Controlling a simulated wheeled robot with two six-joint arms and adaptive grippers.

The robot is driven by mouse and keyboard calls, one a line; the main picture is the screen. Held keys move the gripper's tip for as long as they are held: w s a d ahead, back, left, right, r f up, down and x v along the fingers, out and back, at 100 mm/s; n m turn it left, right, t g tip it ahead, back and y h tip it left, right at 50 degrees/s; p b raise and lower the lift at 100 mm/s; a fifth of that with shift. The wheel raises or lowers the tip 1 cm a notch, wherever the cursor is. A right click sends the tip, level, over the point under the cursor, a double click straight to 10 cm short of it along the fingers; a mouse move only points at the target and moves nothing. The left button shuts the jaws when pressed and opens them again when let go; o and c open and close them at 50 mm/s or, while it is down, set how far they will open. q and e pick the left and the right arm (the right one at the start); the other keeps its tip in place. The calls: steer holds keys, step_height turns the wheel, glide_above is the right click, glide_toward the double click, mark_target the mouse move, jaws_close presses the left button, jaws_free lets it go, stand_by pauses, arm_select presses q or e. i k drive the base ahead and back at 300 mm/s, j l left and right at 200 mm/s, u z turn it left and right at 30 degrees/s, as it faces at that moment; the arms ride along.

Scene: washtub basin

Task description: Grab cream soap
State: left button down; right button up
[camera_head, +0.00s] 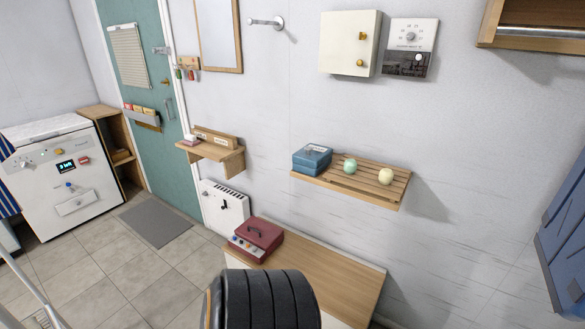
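The cream soap (385,176), a small pale round ball, sits at the right part of a slatted wooden wall shelf (398,192). A light green ball (350,166) of similar size sits to its left, apart from it. A blue box (312,157) stands at the shelf's left end. Neither of my grippers shows in the head view.
A wooden-topped bench (325,275) stands below the shelf, with a red box (257,238) on its left end. A black ribbed rounded thing (268,300) blocks the view at bottom centre. A blue panelled piece (565,240) stands at right. Tiled floor is open at left.

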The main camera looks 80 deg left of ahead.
mark_target(386, 177)
steer(key=u, duration=1.7)
steer(key=i+j, duration=0.15)
steer(key=j, duration=0.2)
steer(key=i+j+z, duration=0.1)
steer(key=j, duration=0.3)
steer(key=i+j+z, duration=0.1)
steer(key=i+j, duration=0.25)
steer(key=j, duration=0.4)
steer(key=i+j+z, duration=0.1)
steer(key=j, duration=0.3)
steer(key=i+j, duration=0.15)
steer(key=j, duration=0.25)
steer(key=i+j+z, duration=0.1)
steer(key=j, duration=0.3)
steer(key=i+l, duration=0.05)
